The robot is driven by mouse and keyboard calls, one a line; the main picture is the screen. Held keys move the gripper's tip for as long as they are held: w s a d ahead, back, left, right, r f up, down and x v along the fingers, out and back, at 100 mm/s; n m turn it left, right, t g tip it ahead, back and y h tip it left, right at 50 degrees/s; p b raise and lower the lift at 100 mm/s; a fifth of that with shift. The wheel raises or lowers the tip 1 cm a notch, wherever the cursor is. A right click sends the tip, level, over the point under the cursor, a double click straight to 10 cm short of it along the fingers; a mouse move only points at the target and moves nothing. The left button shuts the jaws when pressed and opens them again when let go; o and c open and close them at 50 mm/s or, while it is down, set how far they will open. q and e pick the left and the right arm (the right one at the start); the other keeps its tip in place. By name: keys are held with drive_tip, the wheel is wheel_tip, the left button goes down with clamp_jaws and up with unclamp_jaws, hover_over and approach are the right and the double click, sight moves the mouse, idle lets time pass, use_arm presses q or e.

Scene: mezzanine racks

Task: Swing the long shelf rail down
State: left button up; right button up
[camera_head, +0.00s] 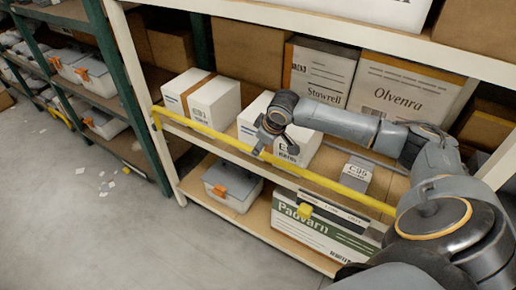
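The long yellow shelf rail (212,133) runs across the front of the white-framed rack. It spans from a yellow bracket (157,118) on the left post to the right, where my arm hides its far end. My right arm comes in from the right and reaches over the rack's middle shelf. My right gripper (265,149) points down at the rail near its middle, with a fingertip at or touching the rail. I cannot tell whether its fingers are closed around the rail. My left gripper is not in view.
Behind the rail, the middle shelf holds white boxes (203,98) and a small grey box (356,174). Below stand a grey toolbox (232,186) and the Padvarn box (318,232). A green rack (127,90) stands at left. The floor (90,225) in front is mostly clear, with paper scraps.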

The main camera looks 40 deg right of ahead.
drive_tip(key=shift+x, duration=2.15)
drive_tip(key=shift+c, duration=0.4)
clamp_jaws()
